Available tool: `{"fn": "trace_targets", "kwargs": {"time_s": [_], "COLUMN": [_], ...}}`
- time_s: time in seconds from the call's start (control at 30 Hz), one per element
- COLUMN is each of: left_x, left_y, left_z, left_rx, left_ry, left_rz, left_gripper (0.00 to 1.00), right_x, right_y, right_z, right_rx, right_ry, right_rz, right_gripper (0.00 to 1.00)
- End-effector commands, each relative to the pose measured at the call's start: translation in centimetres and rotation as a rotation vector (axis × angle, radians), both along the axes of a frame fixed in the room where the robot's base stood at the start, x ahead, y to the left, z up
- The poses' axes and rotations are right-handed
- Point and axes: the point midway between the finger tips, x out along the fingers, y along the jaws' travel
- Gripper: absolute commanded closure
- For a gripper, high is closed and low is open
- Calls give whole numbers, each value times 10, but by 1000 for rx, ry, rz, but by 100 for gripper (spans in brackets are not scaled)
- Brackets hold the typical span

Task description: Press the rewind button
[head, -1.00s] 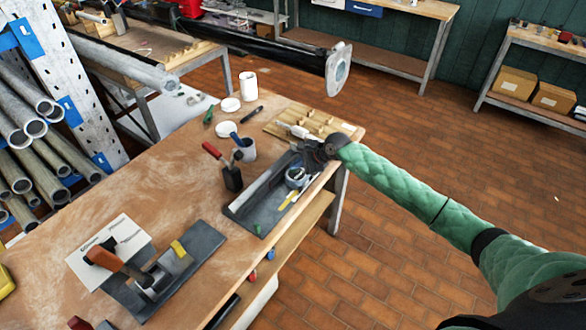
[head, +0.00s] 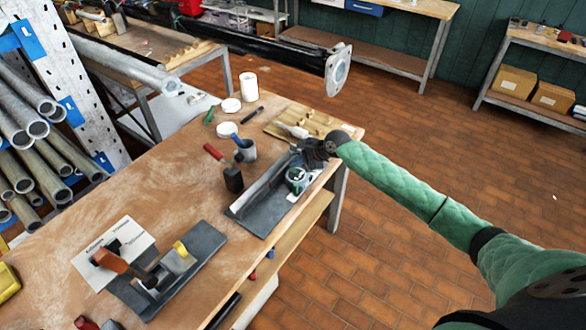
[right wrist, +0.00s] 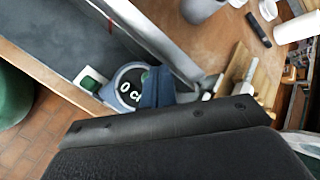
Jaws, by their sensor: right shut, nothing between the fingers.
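A small round device (head: 297,177) with a grey-blue rim lies in a grey metal tray (head: 247,214) at the bench's right edge. In the right wrist view the device (right wrist: 120,72) has a dark round display reading "0 c", cut off by a dark blue part. A white piece with a dark green square (right wrist: 90,82) sits beside it; I cannot tell which part is the rewind button. My right gripper (head: 305,154) is shut and empty, just behind the device and close to it. Whether it touches is hidden. My left gripper is not in view.
A red-handled tool (head: 232,178), a grey cup (head: 245,153) and white rolls (head: 249,86) stand left of and behind the tray. A wooden rack (head: 290,122) lies behind the gripper. A plate with a clamp-like tool (head: 205,242) lies at front left.

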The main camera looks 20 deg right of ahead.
Motion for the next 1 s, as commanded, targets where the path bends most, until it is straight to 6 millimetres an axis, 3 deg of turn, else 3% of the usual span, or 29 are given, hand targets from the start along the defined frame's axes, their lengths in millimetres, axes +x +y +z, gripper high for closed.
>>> {"fn": "trace_targets", "kwargs": {"time_s": [0.23, 0.57, 1.0], "left_x": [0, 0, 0], "left_y": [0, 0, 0], "left_z": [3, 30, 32], "left_rx": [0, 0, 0], "left_ry": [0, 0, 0], "left_rz": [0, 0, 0], "left_gripper": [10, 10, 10], "right_x": [0, 0, 0], "right_y": [0, 0, 0], "right_z": [4, 29, 50], "right_rx": [0, 0, 0], "right_ry": [0, 0, -1], "right_rz": [0, 0, 1], "right_gripper": [100, 100, 100]}}
